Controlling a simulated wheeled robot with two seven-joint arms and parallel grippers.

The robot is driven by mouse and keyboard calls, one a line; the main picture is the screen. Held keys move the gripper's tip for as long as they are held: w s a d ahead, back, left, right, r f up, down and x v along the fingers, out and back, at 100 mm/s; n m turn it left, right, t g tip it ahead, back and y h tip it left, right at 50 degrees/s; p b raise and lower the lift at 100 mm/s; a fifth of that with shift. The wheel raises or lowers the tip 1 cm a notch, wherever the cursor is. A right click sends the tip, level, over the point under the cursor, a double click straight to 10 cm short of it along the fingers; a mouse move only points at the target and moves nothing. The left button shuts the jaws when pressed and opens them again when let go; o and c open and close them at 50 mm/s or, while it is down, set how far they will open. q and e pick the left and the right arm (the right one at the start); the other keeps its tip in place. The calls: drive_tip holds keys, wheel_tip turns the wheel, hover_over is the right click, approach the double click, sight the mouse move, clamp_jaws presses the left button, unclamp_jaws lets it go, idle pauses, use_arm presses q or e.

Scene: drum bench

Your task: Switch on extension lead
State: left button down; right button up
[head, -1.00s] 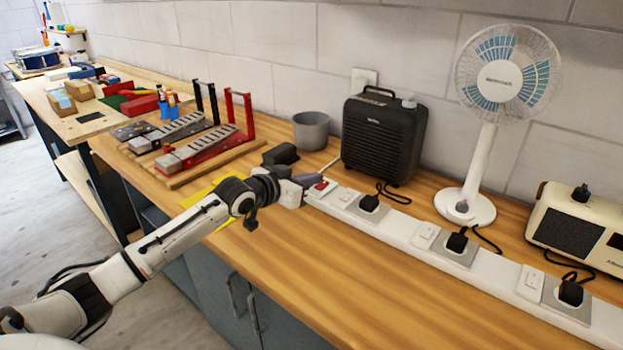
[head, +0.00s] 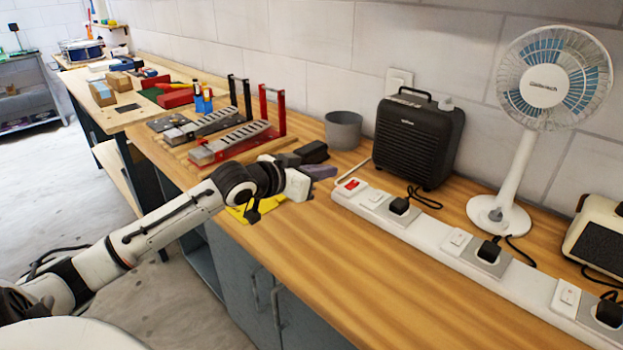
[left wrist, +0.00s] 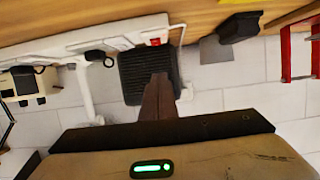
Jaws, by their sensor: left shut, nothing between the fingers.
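The white extension lead (head: 425,237) runs diagonally along the bench, with several black plugs in it and small white rocker switches beside them. Its red switch (head: 352,184) is at the far left end, uncovered; it also shows in the left wrist view (left wrist: 155,41). My left gripper (head: 322,172) is shut and empty, just left of that end and apart from the switch. Its dark fingers (left wrist: 158,98) also show in the left wrist view. I cannot tell whether the red switch is lit. My right gripper is not in view.
Behind the lead stand a black heater (head: 418,140), a white fan (head: 545,95) and a cream radio (head: 598,240). A grey pot (head: 343,130) is left of the heater. A red-framed rack (head: 230,145) stands farther left. The bench front (head: 370,275) is clear.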

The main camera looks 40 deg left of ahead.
use_arm(q)
drive_tip(key=shift+f+v, duration=0.2)
drive_tip(key=shift+v, duration=0.8)
drive_tip(key=shift+f+v, duration=0.15)
drive_tip(key=shift+v, duration=0.9)
drive_tip(key=shift+s, duration=0.1)
